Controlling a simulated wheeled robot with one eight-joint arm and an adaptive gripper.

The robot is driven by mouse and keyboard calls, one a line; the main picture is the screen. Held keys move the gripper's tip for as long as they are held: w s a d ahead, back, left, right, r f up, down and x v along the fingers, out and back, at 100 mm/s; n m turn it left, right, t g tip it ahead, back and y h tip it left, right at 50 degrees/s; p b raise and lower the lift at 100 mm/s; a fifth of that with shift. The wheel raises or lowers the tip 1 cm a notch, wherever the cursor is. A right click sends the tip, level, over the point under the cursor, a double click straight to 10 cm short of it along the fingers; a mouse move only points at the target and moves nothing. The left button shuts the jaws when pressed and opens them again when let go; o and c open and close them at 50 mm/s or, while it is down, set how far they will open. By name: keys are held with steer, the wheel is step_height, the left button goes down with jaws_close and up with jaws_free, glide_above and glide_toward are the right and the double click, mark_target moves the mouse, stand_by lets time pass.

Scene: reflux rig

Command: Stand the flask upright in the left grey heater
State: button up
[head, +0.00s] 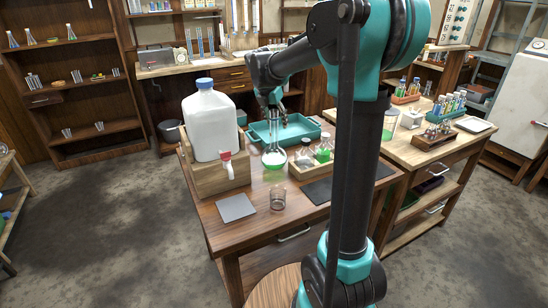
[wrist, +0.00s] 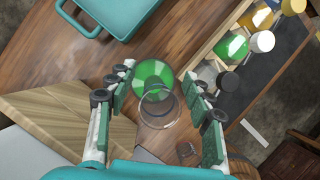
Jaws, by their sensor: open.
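The flask (head: 274,159) is clear glass with green liquid in its round bottom. It appears upright over the wooden table, left of the wooden rack. In the wrist view, the green bottom of the flask (wrist: 153,75) and its clear round mouth lie between my fingers. My gripper (head: 273,112) points down from above the flask, around its neck. My gripper (wrist: 159,82) is open, with a visible gap on both sides of the neck. I cannot make out a grey heater for certain in either view.
A large white jug (head: 209,125) in a wooden stand is left of the flask. A glass beaker (head: 278,197) and a grey pad (head: 236,207) are in front. A wooden rack (head: 311,169) with small flasks is close on the right. A teal tray (head: 300,128) lies behind.

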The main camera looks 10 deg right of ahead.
steer(key=shift+c, duration=0.6)
jaws_close()
steer(key=shift+r, duration=0.15)
